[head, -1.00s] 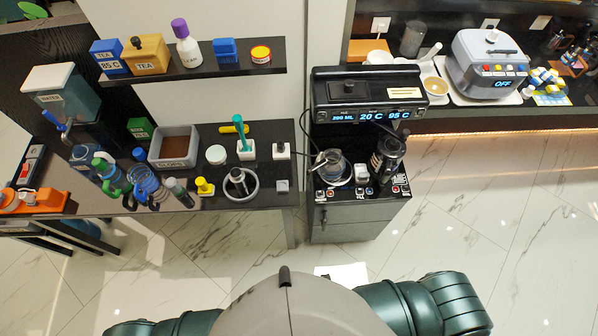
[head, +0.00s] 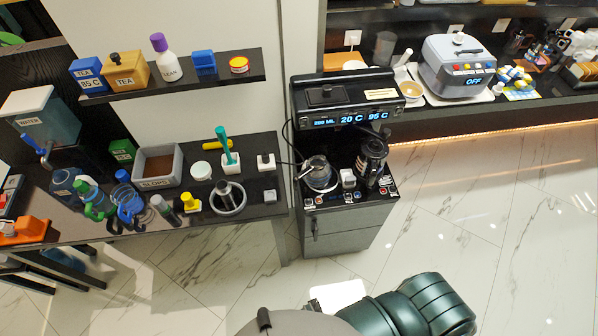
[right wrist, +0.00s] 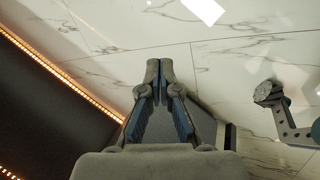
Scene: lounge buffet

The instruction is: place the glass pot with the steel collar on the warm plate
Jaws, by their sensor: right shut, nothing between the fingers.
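A glass pot (head: 318,174) with a grey collar stands at the left on the base of the black brewing machine (head: 347,98). A taller dark pot (head: 371,160) stands to its right on the same base. I cannot tell for sure which surface is the warm plate; the pot hides what lies under it. My right gripper (right wrist: 152,66) shows in the right wrist view, shut and empty above the marble floor, well apart from the pots. My left gripper is not in view.
A black counter (head: 262,208) left of the machine holds a slops bin (head: 158,167), bottles and small tools. A shelf (head: 180,83) hangs above it. A grey cooker marked OFF (head: 458,68) stands on the back right counter. The marble floor (head: 450,215) right of the machine is clear.

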